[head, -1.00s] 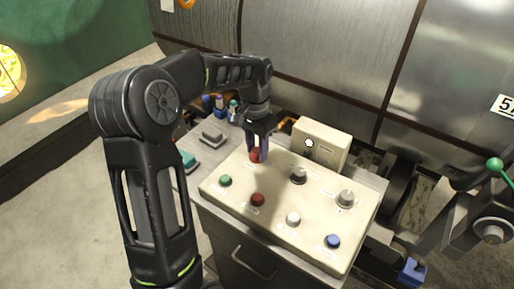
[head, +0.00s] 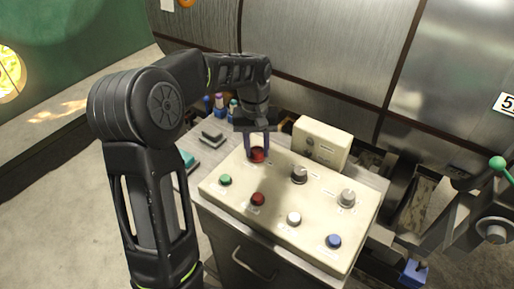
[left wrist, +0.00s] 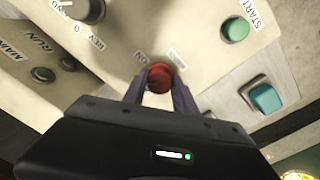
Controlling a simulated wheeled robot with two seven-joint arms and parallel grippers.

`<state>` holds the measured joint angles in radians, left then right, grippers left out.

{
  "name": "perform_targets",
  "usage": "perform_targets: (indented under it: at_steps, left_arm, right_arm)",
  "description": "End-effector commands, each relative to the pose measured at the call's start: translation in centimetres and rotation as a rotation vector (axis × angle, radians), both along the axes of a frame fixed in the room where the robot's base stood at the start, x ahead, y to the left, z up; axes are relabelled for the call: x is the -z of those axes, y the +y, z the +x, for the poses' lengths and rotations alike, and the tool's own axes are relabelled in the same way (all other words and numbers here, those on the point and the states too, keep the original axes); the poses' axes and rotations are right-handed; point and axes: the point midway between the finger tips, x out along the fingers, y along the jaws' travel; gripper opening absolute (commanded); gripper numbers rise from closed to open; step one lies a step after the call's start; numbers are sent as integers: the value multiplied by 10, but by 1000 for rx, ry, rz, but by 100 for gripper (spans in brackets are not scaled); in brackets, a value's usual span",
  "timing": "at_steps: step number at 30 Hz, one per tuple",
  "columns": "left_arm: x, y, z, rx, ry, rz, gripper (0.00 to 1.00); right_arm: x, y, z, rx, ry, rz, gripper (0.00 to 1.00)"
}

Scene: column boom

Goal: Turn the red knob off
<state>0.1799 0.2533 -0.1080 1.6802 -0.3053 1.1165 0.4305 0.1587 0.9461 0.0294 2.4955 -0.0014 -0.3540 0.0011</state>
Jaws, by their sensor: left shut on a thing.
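The red knob (head: 257,155) is at the back left of the cream control panel (head: 275,216). In the left wrist view the red knob (left wrist: 160,77) shows between my two fingers, with small white labels beyond it. My left gripper (head: 257,157) points down from above, with one finger on each side of the knob, and is shut on it. The left gripper (left wrist: 160,85) also shows in its wrist view. The knob's pointer or exact setting cannot be made out. My right gripper is in neither view.
The panel also carries a green button (head: 225,180), a red button (head: 258,199), a white button (head: 293,218), a blue button (head: 333,241) and two grey knobs (head: 299,174). A cream box (head: 321,143) stands behind. A teal switch (left wrist: 265,98) lies beside the panel.

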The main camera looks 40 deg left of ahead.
Motion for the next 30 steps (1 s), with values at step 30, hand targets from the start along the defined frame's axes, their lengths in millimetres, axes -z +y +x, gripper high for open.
perform_targets:
  at_steps: [30]
  left_arm:
    - [-1, -1, 0, -785, -3, -1, 0]
  right_arm:
    - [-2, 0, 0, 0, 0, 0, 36]
